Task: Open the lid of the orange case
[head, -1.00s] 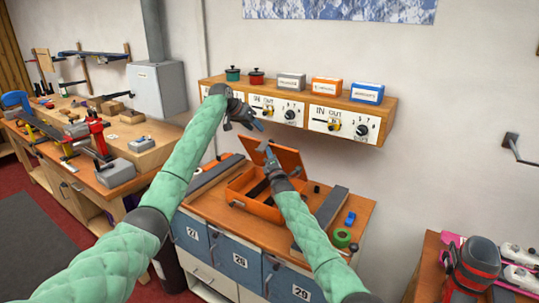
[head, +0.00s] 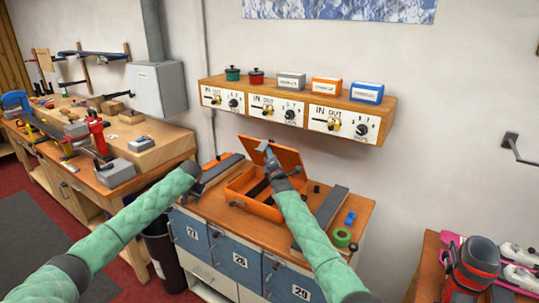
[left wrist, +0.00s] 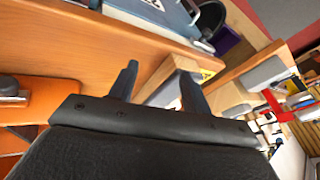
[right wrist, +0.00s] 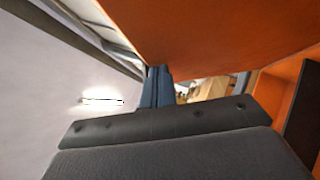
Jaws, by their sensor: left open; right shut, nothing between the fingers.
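The orange case (head: 240,189) sits on the wooden bench top, with its lid (head: 288,158) raised and leaning back toward the wall. Dark items lie inside it. My right gripper (head: 268,152) is at the raised lid, in front of its inner face. In the right wrist view its fingers (right wrist: 158,86) are shut together with nothing between them, close to the orange lid (right wrist: 215,35); contact cannot be told. My left gripper (left wrist: 160,88) is open and empty. In the head view it is at the left end of the bench, apart from the case, its fingers hard to make out.
A shelf (head: 291,134) with knobs, boxes and small pots is on the wall above the case. A dark grey bar (head: 333,203), green tape roll (head: 341,237) and blue block (head: 350,218) lie right of the case. A dark bin (head: 163,255) stands left of the cabinet.

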